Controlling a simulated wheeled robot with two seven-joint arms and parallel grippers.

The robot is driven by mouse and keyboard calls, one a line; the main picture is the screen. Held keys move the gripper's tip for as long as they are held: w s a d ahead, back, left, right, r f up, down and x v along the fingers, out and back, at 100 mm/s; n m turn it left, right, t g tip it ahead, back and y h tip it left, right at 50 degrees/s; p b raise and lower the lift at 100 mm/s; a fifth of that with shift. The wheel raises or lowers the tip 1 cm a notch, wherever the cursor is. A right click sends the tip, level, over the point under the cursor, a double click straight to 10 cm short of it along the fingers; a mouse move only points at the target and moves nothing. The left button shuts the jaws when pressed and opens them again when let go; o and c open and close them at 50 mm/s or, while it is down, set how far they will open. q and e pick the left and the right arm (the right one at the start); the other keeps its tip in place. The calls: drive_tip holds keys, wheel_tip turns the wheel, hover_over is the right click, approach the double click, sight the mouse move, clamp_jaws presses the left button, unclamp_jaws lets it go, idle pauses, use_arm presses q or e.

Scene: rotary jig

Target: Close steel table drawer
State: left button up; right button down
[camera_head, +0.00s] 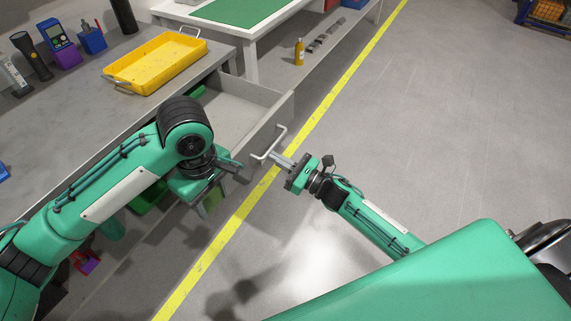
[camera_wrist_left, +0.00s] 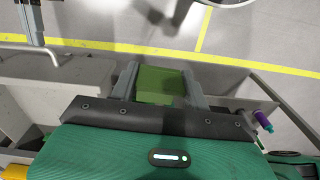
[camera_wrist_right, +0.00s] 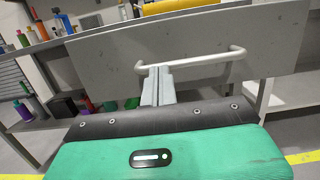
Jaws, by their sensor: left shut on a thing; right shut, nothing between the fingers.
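The steel table drawer (camera_head: 267,122) is pulled out of the grey table, its inside showing. Its front panel (camera_wrist_right: 110,62) carries a pale bar handle (camera_wrist_right: 205,61); the handle also shows in the head view (camera_head: 270,147) and in the left wrist view (camera_wrist_left: 62,57). My right gripper (camera_head: 279,158) is shut and empty, its fingertips at the handle; in the right wrist view the fingers (camera_wrist_right: 157,84) overlap the bar, and I cannot tell if they touch it. My left gripper (camera_wrist_left: 157,85) is shut on a green block (camera_wrist_left: 157,86), beside the drawer in front of the table.
A yellow tray (camera_head: 155,62) sits on the steel table top (camera_head: 75,110), with a flashlight and small devices behind it. Another table with a green mat (camera_head: 235,12) stands beyond the drawer.

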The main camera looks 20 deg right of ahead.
drive_tip(key=f+b+x, duration=0.2)
drive_tip(key=b+x, duration=0.3)
drive_tip(key=x, duration=0.4)
drive_tip(key=f+b+x, duration=0.2)
drive_tip(key=b+x, duration=0.3)
drive_tip(key=x, duration=0.5)
drive_tip(key=a+f+b+x, duration=0.1)
drive_tip(key=f+b+x, duration=0.1)
drive_tip(key=b+x, duration=0.4)
drive_tip(key=shift+x, duration=2.3)
drive_tip(key=shift+w+f, duration=0.1)
drive_tip(key=shift+w, duration=0.2)
drive_tip(key=shift+r, duration=0.45)
